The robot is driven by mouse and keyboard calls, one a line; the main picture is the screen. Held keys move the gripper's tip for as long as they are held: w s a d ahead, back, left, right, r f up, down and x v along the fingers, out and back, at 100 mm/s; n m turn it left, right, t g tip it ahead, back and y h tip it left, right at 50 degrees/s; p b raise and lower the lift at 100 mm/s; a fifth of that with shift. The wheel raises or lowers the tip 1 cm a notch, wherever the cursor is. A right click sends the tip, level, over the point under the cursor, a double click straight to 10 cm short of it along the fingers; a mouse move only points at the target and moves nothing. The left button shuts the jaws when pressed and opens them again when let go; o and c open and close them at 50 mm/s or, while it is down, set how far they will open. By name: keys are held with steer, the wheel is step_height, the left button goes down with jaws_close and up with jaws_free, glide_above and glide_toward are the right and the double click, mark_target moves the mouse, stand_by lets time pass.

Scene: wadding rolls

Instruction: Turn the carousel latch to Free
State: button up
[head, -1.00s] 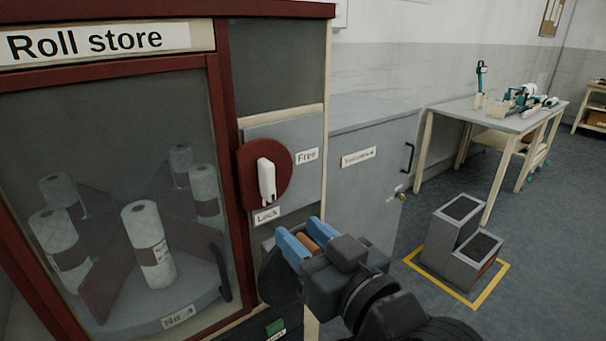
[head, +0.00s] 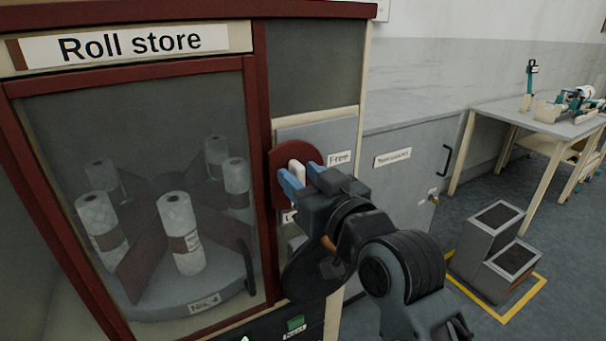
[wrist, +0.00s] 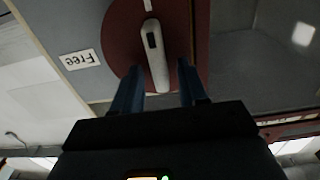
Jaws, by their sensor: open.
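The carousel latch (head: 297,170) is a white handle on a dark red round plate (head: 277,160), set on a grey panel beside the roll store door. It also shows in the wrist view (wrist: 155,56), lying between my fingers. A "Free" label (head: 340,158) is to the right of the plate. The lower label is mostly hidden behind my gripper. In the earlier view the handle pointed down to "Lock". My gripper (head: 301,177) is open, its blue fingers one on each side of the handle. I cannot tell whether either finger touches it.
The roll store (head: 130,45) has a glass door with several white rolls on a carousel (head: 215,290) behind it. A grey cabinet (head: 400,190) is to the right. Grey steps (head: 480,262) stand on the floor inside a yellow outline, near a table (head: 545,118).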

jaws_close()
stand_by(0.4)
steer(key=shift+a+f+b, duration=0.1)
steer(key=shift+b, duration=0.2)
steer(key=shift+s+a+f+n+b, duration=0.15)
steer(key=shift+a+f+n+b, duration=0.15)
steer(key=shift+n+b, duration=2.3)
steer(key=shift+s+a+f+n+b, duration=0.25)
steer(key=shift+n+b, duration=1.65)
steer(key=shift+n, duration=1.45)
steer(key=shift+s+a+f+n+b, duration=0.1)
steer(key=shift+a+f+n+b, duration=0.15)
steer(key=shift+n+b, duration=2.35)
steer(key=shift+n, duration=0.55)
